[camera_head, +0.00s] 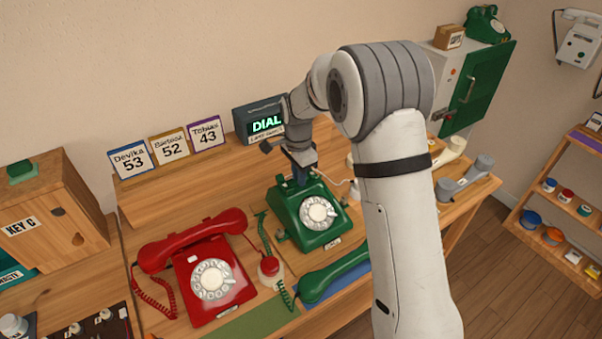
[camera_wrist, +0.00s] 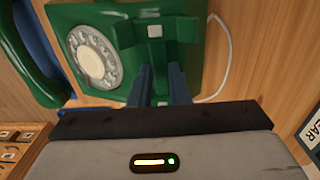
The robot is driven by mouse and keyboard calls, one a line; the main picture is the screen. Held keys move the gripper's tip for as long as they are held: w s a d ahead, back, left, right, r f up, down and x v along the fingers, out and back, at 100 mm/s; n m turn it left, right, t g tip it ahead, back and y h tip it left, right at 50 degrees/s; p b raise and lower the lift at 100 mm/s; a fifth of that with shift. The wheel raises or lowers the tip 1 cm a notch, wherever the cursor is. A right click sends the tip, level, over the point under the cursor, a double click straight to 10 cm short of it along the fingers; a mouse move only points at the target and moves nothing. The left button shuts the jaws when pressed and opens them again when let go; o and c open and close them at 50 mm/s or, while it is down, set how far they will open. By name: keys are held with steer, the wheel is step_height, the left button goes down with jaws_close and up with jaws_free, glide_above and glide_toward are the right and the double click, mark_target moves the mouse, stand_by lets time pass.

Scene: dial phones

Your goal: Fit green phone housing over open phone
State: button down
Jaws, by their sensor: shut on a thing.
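The green phone housing (camera_head: 313,215) with its white dial stands on the wooden bench, at the middle of the head view. In the wrist view the housing (camera_wrist: 188,68) fills the upper middle, its dial (camera_wrist: 93,57) to the left. My gripper (camera_head: 300,178) points down at the top rear of the housing. In the wrist view its two fingers (camera_wrist: 160,82) are shut on the housing's raised top part. The housing seems to sit at bench level. What lies beneath it is hidden, so I cannot tell whether the open phone is under it.
A green handset (camera_head: 333,276) lies in front of the housing on a blue mat. A red phone (camera_head: 212,278) stands to the left, with a small red-and-white bottle (camera_head: 270,268) between. The DIAL display (camera_head: 262,122) stands behind. A pale cord (camera_wrist: 222,65) runs beside the housing.

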steer(key=shift+f, duration=0.25)
steer(key=c, duration=1.3)
jaws_free()
step_height(320, 180, up, 8)
steer(key=shift+f+b, duration=0.1)
steer(key=shift+b, duration=0.25)
